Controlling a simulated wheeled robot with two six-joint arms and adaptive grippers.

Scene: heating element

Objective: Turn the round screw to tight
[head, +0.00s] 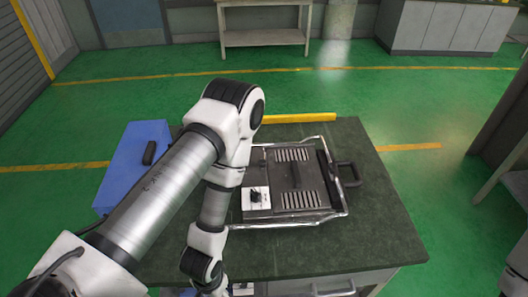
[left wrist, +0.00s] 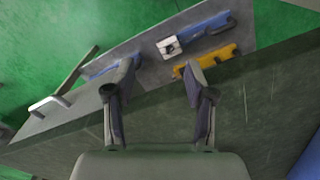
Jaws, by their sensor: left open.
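The heating element (head: 297,185) is a flat dark unit in a metal frame, lying on the dark green tabletop in the head view. A black knob (head: 256,196) sits on a white plate at its left front corner; it may be the round screw, but I cannot tell its setting. My left arm bends down left of the unit, and its gripper is out of the head view at the bottom. In the left wrist view my left gripper (left wrist: 160,66) is open and empty, its two fingers apart. My right gripper is not in view.
A blue case (head: 138,160) stands at the table's left. Under the tabletop's front edge are drawers (head: 318,287). The left wrist view shows a grey surface (left wrist: 146,75) with blue-handled tools and a yellow tool (left wrist: 215,60). The table's right side is clear.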

